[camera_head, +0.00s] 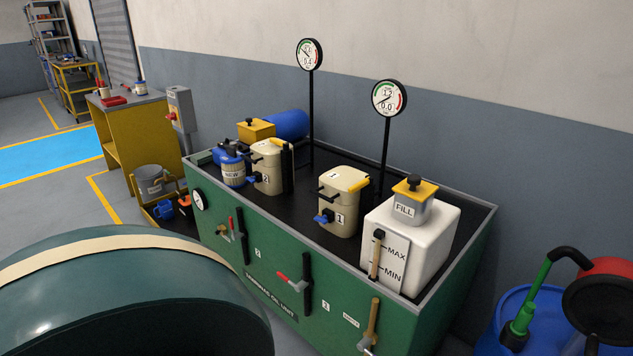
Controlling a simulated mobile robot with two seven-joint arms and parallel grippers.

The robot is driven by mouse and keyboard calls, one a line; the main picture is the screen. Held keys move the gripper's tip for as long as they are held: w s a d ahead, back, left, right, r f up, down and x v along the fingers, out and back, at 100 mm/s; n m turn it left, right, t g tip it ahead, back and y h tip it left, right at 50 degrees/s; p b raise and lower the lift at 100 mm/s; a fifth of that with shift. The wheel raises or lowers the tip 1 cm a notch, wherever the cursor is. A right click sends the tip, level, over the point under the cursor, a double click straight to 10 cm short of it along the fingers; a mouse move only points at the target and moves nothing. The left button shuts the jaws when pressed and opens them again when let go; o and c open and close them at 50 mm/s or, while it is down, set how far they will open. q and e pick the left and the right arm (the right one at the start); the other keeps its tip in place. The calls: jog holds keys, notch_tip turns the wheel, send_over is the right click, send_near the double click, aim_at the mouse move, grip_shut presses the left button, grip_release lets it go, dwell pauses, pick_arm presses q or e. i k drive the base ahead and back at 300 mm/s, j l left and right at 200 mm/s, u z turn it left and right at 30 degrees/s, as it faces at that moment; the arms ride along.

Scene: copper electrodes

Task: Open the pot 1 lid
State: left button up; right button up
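Pot 1 (340,215) is a cream canister marked 1, upright in the black-floored top of the green unit. Its cream lid (340,176), also marked 1, sits down on the pot and looks shut. A yellow bar (359,185) lies at the lid's right edge, and a black lever (327,191) is at its left front. A blue-handled valve (323,217) is low on the pot's front. Neither of my grippers is in view.
Pot 2 (267,172) stands left of pot 1, and a white tank (440,240) with a FILL cap stands right. Two gauges on poles (311,110) (387,150) rise behind. A large teal rounded body (120,290) fills the lower left.

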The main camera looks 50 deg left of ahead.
aim_at(334, 184)
jog(key=u, duration=1.5)
